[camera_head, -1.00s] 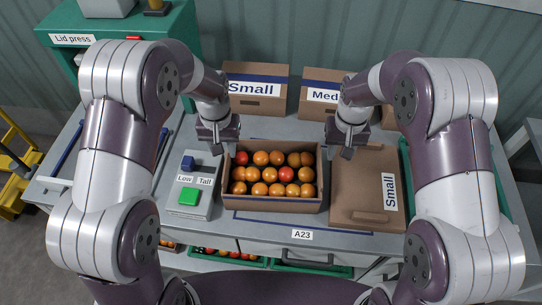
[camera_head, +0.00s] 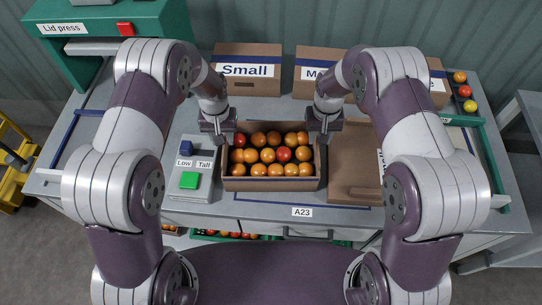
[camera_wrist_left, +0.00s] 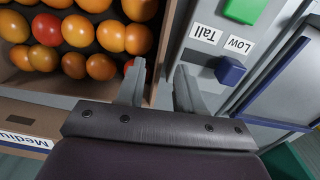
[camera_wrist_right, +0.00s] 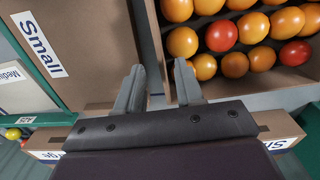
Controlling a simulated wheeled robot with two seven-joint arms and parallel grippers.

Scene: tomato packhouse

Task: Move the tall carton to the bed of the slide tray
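An open brown carton (camera_head: 270,184) full of orange and red tomatoes stands on the bench between my grippers; I take it as the tall carton, though its height is hard to judge. My left gripper (camera_head: 218,138) is at its left wall, and in the left wrist view (camera_wrist_left: 160,85) its open fingers sit either side of that wall. My right gripper (camera_head: 322,135) is at the right wall, and in the right wrist view (camera_wrist_right: 158,85) its open fingers straddle that wall.
A flat brown carton (camera_head: 352,165) lies close on the right. Labelled cartons (camera_head: 250,52) line the back. The green lid press (camera_head: 165,20) stands back left.

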